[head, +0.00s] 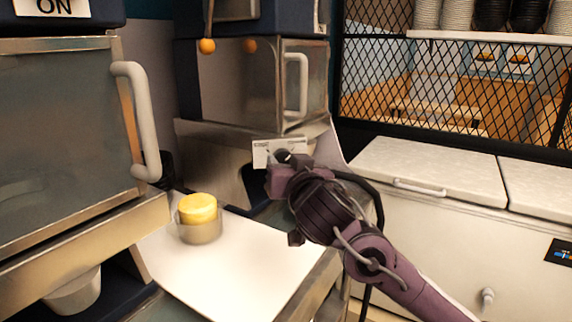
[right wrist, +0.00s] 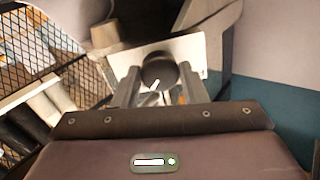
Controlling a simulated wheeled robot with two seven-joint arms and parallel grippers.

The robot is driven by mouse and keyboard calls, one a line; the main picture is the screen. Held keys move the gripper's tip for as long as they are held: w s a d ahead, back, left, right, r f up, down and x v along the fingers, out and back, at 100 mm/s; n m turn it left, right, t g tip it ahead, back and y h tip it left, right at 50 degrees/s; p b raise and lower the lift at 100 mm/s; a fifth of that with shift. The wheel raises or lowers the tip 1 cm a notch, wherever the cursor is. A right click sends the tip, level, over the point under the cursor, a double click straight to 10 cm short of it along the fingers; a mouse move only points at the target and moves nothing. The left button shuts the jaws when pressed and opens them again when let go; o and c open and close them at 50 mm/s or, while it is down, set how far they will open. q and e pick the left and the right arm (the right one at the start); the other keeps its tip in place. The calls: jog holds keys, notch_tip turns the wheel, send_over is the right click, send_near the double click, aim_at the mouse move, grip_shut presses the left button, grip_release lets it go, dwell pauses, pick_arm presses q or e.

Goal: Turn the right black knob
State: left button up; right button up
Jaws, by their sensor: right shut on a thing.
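The right black knob (head: 284,156) sits on a white plate (head: 262,153) under the steel cabinet in the head view. In the right wrist view the knob (right wrist: 160,70) is round and dark, with a pale plate (right wrist: 195,50) behind it. My right gripper (head: 279,166) reaches it from the front right. In the right wrist view its fingers (right wrist: 160,88) stand on either side of the knob and are shut on it. The fingers and wrist hide part of the knob in the head view. My left gripper is not in view.
A yellow item (head: 199,206) sits in a clear cup on the white counter (head: 225,270). A steel oven door with a pale handle (head: 137,120) stands at left. A cabinet handle (head: 298,85) is above the knob. A white chest freezer (head: 425,170) stands at right.

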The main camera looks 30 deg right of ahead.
jog(key=shift+n, duration=0.3)
jog(key=n, duration=0.3)
jog(key=shift+r+n, duration=0.1)
jog(key=shift+n, duration=0.3)
jog(key=n, duration=0.4)
jog(key=shift+n, duration=0.3)
jog(key=n, duration=0.4)
jog(key=shift+g, duration=0.3)
jog(key=n, duration=0.4)
jog(key=shift+h, duration=0.4)
jog(key=shift+n, duration=0.3)
jog(key=o, duration=1)
jog(key=shift+c, duration=0.2)
